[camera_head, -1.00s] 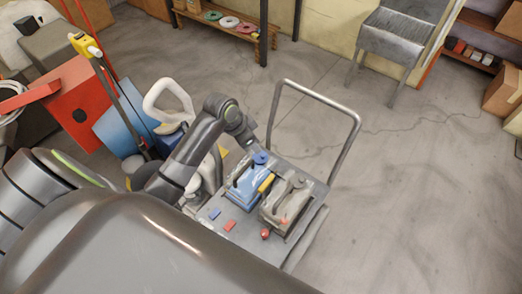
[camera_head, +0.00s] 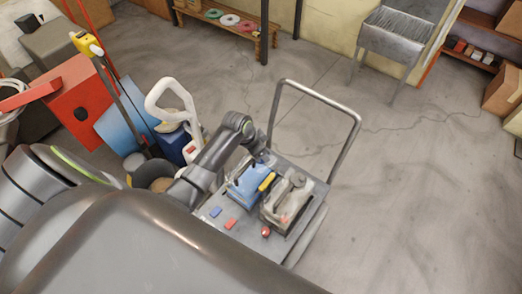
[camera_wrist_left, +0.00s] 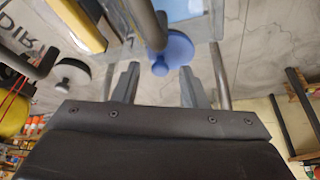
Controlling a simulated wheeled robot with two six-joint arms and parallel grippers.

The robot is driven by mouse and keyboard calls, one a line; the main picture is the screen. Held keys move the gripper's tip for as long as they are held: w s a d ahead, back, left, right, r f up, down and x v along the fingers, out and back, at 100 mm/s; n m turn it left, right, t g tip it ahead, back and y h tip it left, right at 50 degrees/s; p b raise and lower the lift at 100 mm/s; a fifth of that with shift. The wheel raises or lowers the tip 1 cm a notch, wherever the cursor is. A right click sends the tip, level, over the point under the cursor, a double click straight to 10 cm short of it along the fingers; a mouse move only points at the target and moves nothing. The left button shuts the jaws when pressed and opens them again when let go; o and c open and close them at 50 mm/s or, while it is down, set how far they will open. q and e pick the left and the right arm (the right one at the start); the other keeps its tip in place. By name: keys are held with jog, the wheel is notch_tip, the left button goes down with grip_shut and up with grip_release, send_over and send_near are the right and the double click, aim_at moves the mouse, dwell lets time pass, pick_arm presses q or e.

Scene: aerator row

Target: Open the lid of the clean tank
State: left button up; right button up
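The blue tank (camera_head: 247,186) sits on the grey cart beside a grey tank (camera_head: 284,203). In the left wrist view a round blue knob (camera_wrist_left: 174,50) lies just beyond my fingertips, with a dark bar crossing it. My left gripper (camera_wrist_left: 160,76) is open, its fingers apart and nothing between them; the knob is ahead and slightly right of centre. Contact with it cannot be told. In the head view my arm hides most of this gripper. Letters reading "DIR" show on a grey surface (camera_wrist_left: 22,35) at the left of the wrist view. My right gripper is not in view.
The cart (camera_head: 262,246) has a tall metal handle (camera_head: 345,150) at its far side. A yellow bar (camera_head: 266,182) lies between the tanks. Small blue (camera_head: 215,212) and red (camera_head: 230,223) pieces sit at its near edge. Bottles and a white handled item crowd the left; the floor at right is clear.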

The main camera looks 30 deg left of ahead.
pick_arm(q)
grip_shut()
